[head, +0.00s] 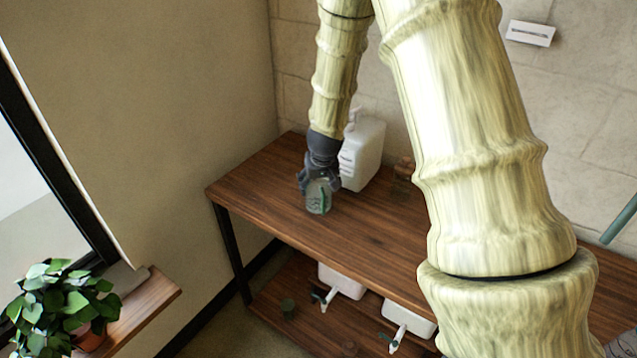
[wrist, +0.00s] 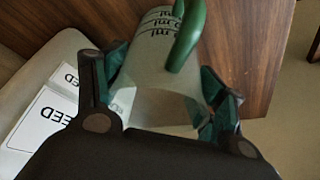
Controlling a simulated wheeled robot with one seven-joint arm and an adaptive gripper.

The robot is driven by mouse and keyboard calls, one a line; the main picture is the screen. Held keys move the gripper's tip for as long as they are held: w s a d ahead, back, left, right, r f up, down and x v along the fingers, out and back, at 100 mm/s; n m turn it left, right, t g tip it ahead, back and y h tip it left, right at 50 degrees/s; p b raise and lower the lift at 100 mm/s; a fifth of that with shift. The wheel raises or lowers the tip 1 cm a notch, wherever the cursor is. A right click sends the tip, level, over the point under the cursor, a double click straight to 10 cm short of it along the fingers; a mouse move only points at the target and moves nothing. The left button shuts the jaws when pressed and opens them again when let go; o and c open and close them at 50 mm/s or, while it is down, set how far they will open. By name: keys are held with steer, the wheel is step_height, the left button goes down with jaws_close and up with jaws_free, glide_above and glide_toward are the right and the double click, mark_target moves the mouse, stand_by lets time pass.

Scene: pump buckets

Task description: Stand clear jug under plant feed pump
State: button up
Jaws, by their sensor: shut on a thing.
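My gripper (head: 316,178) is shut on the clear jug (head: 318,199) at the left part of the wooden table. In the wrist view my gripper (wrist: 162,95) has a fingertip on each side of the clear jug (wrist: 155,60), which has black measuring marks and a green handle (wrist: 189,35). Whether the jug's base touches the table is hard to tell. A white pump bucket (head: 365,150) stands just behind and right of the jug, its pump top partly hidden by my arm. In the wrist view a white container (wrist: 45,110) shows labels reading "FEED".
The table (head: 355,235) is bare in front of the jug. A potted plant (head: 60,305) is at lower left. My arm hides the table's right part.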

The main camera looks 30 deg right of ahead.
steer(key=shift+f, duration=0.1)
steer(key=o, duration=1)
steer(key=shift+o, duration=0.2)
steer(key=v, duration=1.2)
steer(key=shift+b, duration=0.3)
